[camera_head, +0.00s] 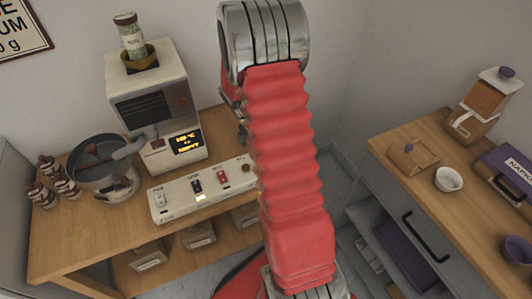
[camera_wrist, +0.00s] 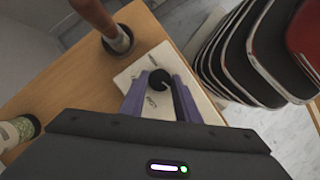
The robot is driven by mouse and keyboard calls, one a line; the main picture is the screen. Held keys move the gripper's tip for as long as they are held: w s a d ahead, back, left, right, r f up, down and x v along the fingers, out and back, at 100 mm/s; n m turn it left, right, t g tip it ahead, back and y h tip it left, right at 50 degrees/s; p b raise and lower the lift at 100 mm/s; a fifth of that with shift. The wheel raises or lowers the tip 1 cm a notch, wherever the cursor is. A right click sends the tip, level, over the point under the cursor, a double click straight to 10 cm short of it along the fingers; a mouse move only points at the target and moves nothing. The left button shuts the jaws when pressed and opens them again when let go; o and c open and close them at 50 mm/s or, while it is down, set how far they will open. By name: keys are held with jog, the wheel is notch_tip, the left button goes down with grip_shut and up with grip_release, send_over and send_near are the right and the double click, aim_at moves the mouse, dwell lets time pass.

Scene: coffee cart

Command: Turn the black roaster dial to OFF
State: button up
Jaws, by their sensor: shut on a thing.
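In the wrist view the round black dial (camera_wrist: 160,81) sits on a white panel (camera_wrist: 128,78) that bears small dark lettering, too small to read. My gripper (camera_wrist: 160,92) has its purple fingers on either side of the dial and is shut on it. A notch or light mark shows on the dial's face, but I cannot tell which setting it points to. In the head view my red arm covers the middle of the picture and hides the gripper and the dial. The cream roaster-like machine (camera_head: 172,80) with a lit display stands on the wooden table at the left.
A white switch strip (camera_head: 178,209) lies along the table's front edge. A dark pot (camera_head: 88,182) and several small brown-topped jars stand at the left. A jar (camera_head: 129,35) sits on top of the machine.

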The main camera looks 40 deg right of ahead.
jog(key=o, duration=1)
jog(key=v, duration=1.3)
jog(key=shift+w+r, duration=0.2)
jog(key=shift+r, duration=0.05)
